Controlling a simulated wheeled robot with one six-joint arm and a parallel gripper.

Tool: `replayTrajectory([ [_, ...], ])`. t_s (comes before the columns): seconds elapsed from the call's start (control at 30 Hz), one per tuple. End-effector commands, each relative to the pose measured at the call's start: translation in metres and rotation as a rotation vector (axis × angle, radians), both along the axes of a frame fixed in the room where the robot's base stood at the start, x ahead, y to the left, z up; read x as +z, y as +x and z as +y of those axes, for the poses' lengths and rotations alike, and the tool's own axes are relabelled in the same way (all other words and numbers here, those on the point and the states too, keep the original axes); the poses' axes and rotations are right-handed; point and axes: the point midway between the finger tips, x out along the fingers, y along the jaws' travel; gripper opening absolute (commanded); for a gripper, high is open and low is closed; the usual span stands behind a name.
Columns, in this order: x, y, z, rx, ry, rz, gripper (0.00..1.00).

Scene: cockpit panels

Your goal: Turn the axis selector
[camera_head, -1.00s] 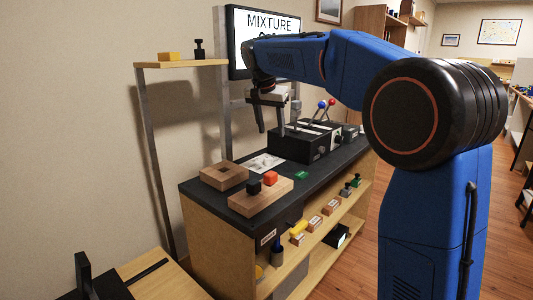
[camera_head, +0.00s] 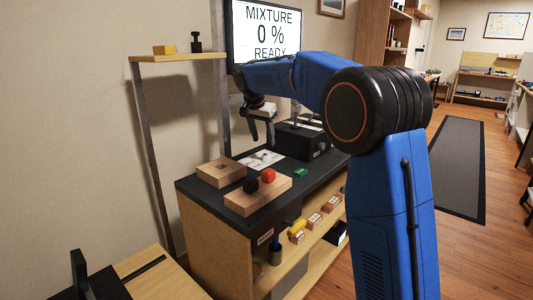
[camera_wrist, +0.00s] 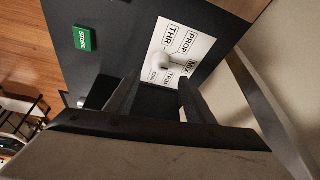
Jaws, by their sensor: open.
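The axis selector shows in the wrist view as a pale rounded knob (camera_wrist: 176,62) on a white card (camera_wrist: 205,47) printed THR, PROP, MIX and more. My gripper (camera_wrist: 160,82) is open and empty, its two dark fingers apart over the lower part of the card. The knob lies just beyond the fingertips, and I cannot tell the height gap. In the head view my gripper (camera_head: 262,128) hangs above the white card (camera_head: 262,160) on the dark bench top. The knob is too small to make out there.
A black lever box (camera_head: 302,140) stands right of the card, partly behind my arm. A green STORE block (camera_wrist: 83,39) and a wooden board (camera_head: 258,194) with black and red blocks lie nearby. A wooden frame block (camera_head: 221,171) sits left. The screen (camera_head: 268,35) reads MIXTURE 0 % READY.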

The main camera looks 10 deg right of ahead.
Motion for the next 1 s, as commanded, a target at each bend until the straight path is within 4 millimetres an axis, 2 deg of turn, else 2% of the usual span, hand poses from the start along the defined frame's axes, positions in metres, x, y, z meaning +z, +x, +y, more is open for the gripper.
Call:
replayTrajectory([
  [0.3,-0.051,0.016,-0.013,0.001,0.000,0.002,0.49],
  [0.5,-0.070,0.023,-0.018,0.000,0.000,0.000,0.49],
  [0.93,-0.077,0.026,-0.019,0.000,0.000,-0.001,0.49],
  [1.0,-0.077,0.026,-0.019,0.000,0.000,-0.001,0.32],
])
